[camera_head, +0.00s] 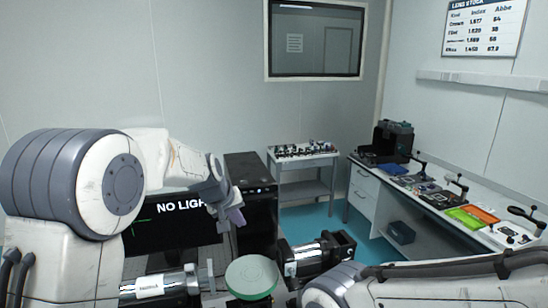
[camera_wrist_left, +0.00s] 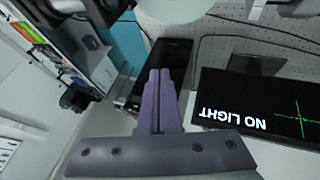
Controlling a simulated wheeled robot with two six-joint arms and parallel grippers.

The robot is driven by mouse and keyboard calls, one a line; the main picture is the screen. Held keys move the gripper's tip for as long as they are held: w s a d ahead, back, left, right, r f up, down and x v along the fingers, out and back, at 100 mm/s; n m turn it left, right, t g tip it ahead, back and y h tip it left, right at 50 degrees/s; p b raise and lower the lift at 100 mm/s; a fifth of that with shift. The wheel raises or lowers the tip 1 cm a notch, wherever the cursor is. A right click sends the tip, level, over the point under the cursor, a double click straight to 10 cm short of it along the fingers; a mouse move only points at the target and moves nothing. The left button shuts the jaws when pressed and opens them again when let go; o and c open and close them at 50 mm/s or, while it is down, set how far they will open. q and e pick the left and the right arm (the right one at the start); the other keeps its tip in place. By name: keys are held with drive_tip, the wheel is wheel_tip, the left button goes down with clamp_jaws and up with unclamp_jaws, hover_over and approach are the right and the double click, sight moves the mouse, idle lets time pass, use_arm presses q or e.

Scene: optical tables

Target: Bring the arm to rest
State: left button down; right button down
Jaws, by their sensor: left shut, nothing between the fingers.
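My left gripper (camera_head: 234,213) hangs in front of the black monitor (camera_head: 150,240), near its right edge. Its purple fingers (camera_wrist_left: 158,98) are pressed together in the left wrist view, with nothing between them. They are apart from everything around them. The left arm is raised and bent, coming in from the left. My right arm (camera_head: 420,288) lies low across the bottom right corner; its gripper is not visible.
A black cabinet (camera_head: 250,195) stands just right of the left gripper. Below are a green round disc (camera_head: 251,276), a labelled silver cylinder (camera_head: 150,286) and a black device (camera_head: 318,256). A side table (camera_head: 306,163) and a bench (camera_head: 362,185) stand farther off.

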use_arm(q)
drive_tip(key=s+d+f+m+g+b, duration=0.2)
drive_tip(key=s+d+f, duration=0.15)
drive_tip(key=s, duration=0.55)
drive_tip(key=s+d+f+m+g+b, duration=0.1)
drive_tip(key=s+d+f+m+b, duration=0.25)
drive_tip(key=s, duration=0.55)
drive_tip(key=s+a+f+m+g+b, duration=0.1)
drive_tip(key=s+f, duration=0.3)
drive_tip(key=s, duration=0.7)
drive_tip(key=s+a+f+m+g+y+b, duration=0.1)
drive_tip(key=s+f+m+g+b, duration=0.1)
drive_tip(key=s, duration=0.9)
wheel_tip(320, 180, down, 2)
drive_tip(key=shift+a+m+y+b, duration=0.25)
drive_tip(key=shift+m+b, duration=0.2)
drive_tip(key=shift+m, duration=0.6)
drive_tip(key=shift+s, duration=0.1)
